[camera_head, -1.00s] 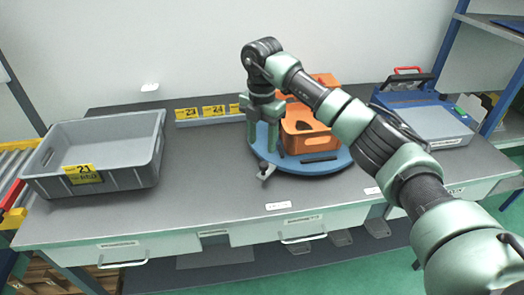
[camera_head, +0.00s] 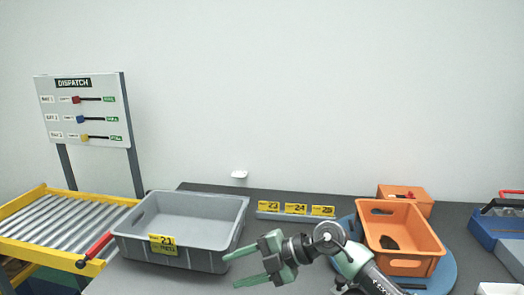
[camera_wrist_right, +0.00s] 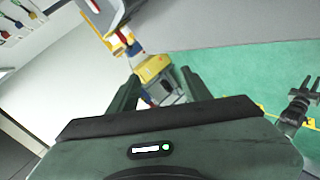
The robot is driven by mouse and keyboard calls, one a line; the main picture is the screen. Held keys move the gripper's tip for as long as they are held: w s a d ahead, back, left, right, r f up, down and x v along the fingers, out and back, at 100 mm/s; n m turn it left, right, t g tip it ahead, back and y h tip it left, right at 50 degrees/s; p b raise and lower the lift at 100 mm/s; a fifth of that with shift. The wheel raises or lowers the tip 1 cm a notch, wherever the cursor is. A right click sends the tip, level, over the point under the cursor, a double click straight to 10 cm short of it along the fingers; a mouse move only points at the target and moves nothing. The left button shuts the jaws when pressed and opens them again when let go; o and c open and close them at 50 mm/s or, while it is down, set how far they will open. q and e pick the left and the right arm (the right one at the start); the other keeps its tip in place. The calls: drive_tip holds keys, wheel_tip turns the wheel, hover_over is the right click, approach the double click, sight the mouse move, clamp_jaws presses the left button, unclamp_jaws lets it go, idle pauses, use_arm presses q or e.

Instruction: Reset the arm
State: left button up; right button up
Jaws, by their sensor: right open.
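My right gripper (camera_head: 231,271) is in the lower middle of the head view, its two fingers apart and pointing left. It is empty, and its fingers overlap the lower right edge of the grey bin in the picture. In the right wrist view the two green fingers (camera_wrist_right: 160,78) are spread, with nothing held between them. A small dark jointed part at the right edge of that view may be my left arm; its jaws are too small to read. My left gripper does not show in the head view.
The grey bin (camera_head: 128,230) labelled 21 is left of the gripper. An orange bin (camera_head: 429,246) stands on a blue round plate (camera_head: 446,272) at right. A roller conveyor (camera_head: 60,230) and dispatch board (camera_head: 88,120) are at left. A blue toolbox (camera_head: 484,228) is far right.

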drive_tip(key=s+a+r+m+t+y, duration=0.2)
drive_tip(key=a+r+m+t+y, duration=0.1)
drive_tip(key=r+t+y, duration=0.4)
drive_tip(key=w+d+r+m+t+h, duration=0.25)
drive_tip(key=d+m+t+h, duration=0.25)
drive_tip(key=d+m+t, duration=0.4)
drive_tip(key=s+d+f+m+g+h, duration=0.1)
drive_tip(key=s+d+f+m+h, duration=0.2)
drive_tip(key=d+f+m+h, duration=0.45)
drive_tip(key=s+d+f+m+g+h, duration=0.1)
drive_tip(key=s+d+f+m+h, duration=0.2)
drive_tip(key=d+f+m+h, duration=0.5)
drive_tip(key=s+d+f+g+y, duration=0.15)
drive_tip(key=s+f+g, duration=0.5)
drive_tip(key=s, duration=0.65)
drive_tip(key=s+d+f+g, duration=0.2)
drive_tip(key=s+f+g, duration=0.5)
drive_tip(key=s, duration=0.6)
wheel_tip(320, 180, down, 27)
drive_tip(key=s, duration=0.3)
drive_tip(key=s+d+f+g, duration=0.1)
drive_tip(key=s+d+f, duration=0.2)
drive_tip(key=s+f, duration=1.3)
drive_tip(key=shift+s+d+f, duration=0.15)
